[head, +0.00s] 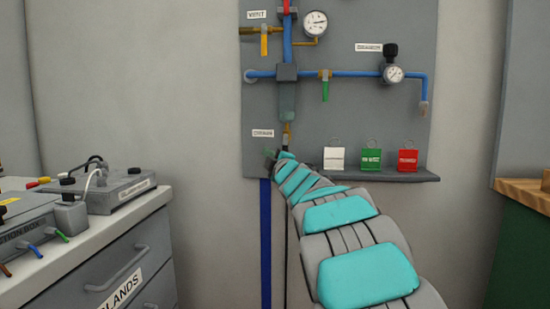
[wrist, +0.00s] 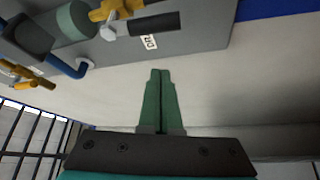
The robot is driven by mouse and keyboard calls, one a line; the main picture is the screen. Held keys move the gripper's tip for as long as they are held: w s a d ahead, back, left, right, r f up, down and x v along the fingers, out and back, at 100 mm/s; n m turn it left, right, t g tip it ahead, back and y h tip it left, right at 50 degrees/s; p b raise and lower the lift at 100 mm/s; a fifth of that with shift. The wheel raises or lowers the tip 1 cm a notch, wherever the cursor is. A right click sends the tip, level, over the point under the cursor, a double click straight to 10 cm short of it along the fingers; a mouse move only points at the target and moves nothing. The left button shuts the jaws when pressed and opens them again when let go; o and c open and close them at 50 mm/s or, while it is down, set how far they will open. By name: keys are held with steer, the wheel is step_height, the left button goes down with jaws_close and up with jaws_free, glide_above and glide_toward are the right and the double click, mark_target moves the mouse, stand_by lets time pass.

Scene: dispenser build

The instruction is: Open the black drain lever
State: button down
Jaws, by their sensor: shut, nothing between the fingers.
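The black drain lever (wrist: 153,24) shows in the wrist view, joined to a brass valve (wrist: 112,10) and lying in line with the pipe. In the head view the brass valve (head: 287,130) sits low on the grey panel beside the drain label (head: 263,133); the lever there is small and mostly hidden by my arm. My gripper (wrist: 160,72) has green fingers, pressed together and empty. Its tips are apart from the lever in the wrist view. In the head view my gripper (head: 270,154) is small at the far end of my arm, just below the label.
A vent valve with a yellow lever (head: 264,45), a green lever (head: 325,90) and two gauges sit higher on the panel. White, green and red tags (head: 371,157) stand on the ledge (head: 425,176) at right. A grey drawer cabinet (head: 120,260) is at left.

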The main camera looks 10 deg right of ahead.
steer(key=r+v, duration=0.1)
steer(key=v, duration=0.8)
steer(key=shift+s+d+b, duration=0.3)
steer(key=shift+d+b, duration=0.05)
steer(key=shift+d, duration=0.05)
steer(key=shift+r, duration=0.1)
steer(key=s+d+f+m+g+h, duration=0.4)
steer(key=s+d+f+m+h, duration=0.25)
steer(key=d+f+m, duration=0.2)
steer(key=s+d+f+m+g+h, duration=0.1)
steer(key=s+f+m+g, duration=0.45)
steer(key=s+f, duration=0.65)
steer(key=s+a+f+m+g+y, duration=0.1)
steer(key=s+a+f+g, duration=0.3)
steer(key=s, duration=0.7)
steer(key=s+a+f+m+g+y, duration=0.1)
steer(key=s+a+f+g, duration=0.2)
steer(key=s+f, duration=0.4)
steer(key=s+a+f+g+y, duration=0.1)
steer(key=s+a+f+g, duration=0.3)
steer(key=s, duration=1.2)
steer(key=shift+a+f+m+g+y, duration=0.35)
steer(key=shift+f+m+g, duration=0.1)
steer(key=shift+f, duration=0.35)
